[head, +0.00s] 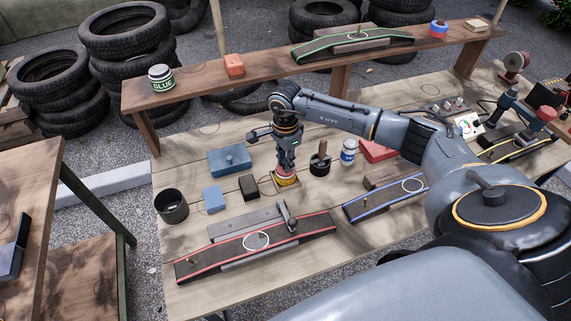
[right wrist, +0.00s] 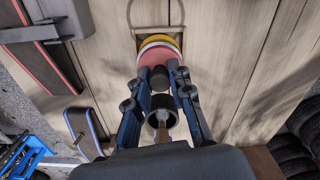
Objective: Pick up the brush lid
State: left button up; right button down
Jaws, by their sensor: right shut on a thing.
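A low yellow can (head: 287,182) stands on a square wooden piece on the workbench, with a reddish lid (head: 286,172) on top that I take to be the brush lid. My right gripper (head: 286,164) points straight down at it. In the right wrist view the reddish lid (right wrist: 161,58) shows a dark knob between my fingertips (right wrist: 160,76), and the fingers are shut on that knob. The lid sits at the yellow rim (right wrist: 158,41); I cannot tell whether there is a gap. Any brush under it is hidden. My left gripper is not in view.
A dark pot with a brush handle (head: 320,163) and a white-and-blue jar (head: 348,152) stand close on the right. A red-edged board (head: 215,257) is in front; a raised shelf (head: 200,90) runs behind.

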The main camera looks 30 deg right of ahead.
jog(key=shift+s+f, duration=0.1)
jog(key=shift+r+b, duration=0.25)
jog(key=shift+b, duration=0.05)
notch_tip(320, 180, up, 2)
jog(key=shift+r+b, duration=0.1)
jog(key=shift+b, duration=0.6)
jog(key=s+a+r+b, duration=0.3)
jog(key=s+a+r, duration=0.6)
jog(key=s+r, duration=0.1)
jog(key=shift+a+r, duration=0.15)
jog(key=shift+a, duration=0.2)
jog(key=c, duration=1.8)
grip_release()
grip_shut()
